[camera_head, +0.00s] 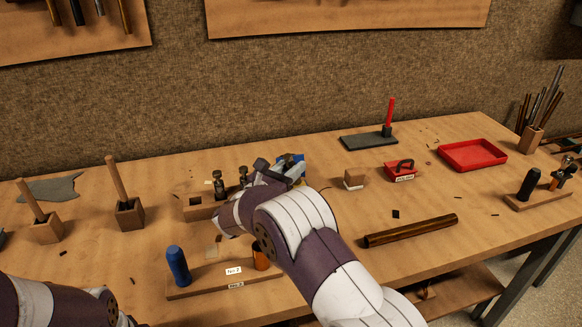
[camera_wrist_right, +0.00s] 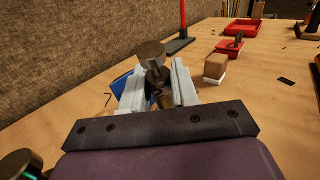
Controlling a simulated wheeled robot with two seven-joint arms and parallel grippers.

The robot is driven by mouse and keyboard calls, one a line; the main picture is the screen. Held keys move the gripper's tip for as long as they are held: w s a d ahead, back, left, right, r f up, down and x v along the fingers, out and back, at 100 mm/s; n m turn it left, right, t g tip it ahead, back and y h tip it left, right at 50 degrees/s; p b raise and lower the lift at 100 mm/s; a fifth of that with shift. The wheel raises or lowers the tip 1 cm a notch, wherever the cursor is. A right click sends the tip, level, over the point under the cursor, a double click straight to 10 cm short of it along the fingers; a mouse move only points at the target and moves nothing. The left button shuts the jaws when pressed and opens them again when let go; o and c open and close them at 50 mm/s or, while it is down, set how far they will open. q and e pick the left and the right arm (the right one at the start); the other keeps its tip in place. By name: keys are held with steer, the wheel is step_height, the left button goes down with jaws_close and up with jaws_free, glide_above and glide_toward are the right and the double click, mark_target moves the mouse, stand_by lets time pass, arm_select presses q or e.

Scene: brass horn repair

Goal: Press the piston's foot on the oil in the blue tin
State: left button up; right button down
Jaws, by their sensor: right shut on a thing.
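My right gripper (camera_head: 293,170) is over the back middle of the bench. In the right wrist view its pale fingers (camera_wrist_right: 158,90) are shut on a piston (camera_wrist_right: 152,56), with a round brassy-grey top above them. The piston's lower end is hidden by the fingers and wrist. The blue tin (camera_wrist_right: 120,84) shows as blue patches behind and left of the fingers; the head view shows blue (camera_head: 290,158) beside the gripper. The oil is hidden, and I cannot tell whether the piston's foot touches it. My left gripper is out of view; only my left arm shows at bottom left.
Two dark pistons (camera_head: 218,182) stand in a wooden block left of my right wrist. A board with a blue-handled tool (camera_head: 178,265) lies in front. To the right are a small wood-topped block (camera_head: 354,179), a red labelled holder (camera_head: 400,172), a red tray (camera_head: 473,155) and a dark rod (camera_head: 411,231).

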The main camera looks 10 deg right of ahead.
steer(key=shift+f+b, duration=0.7)
steer(key=shift+b, duration=0.15)
stand_by(1.2)
steer(key=shift+r, duration=3.55)
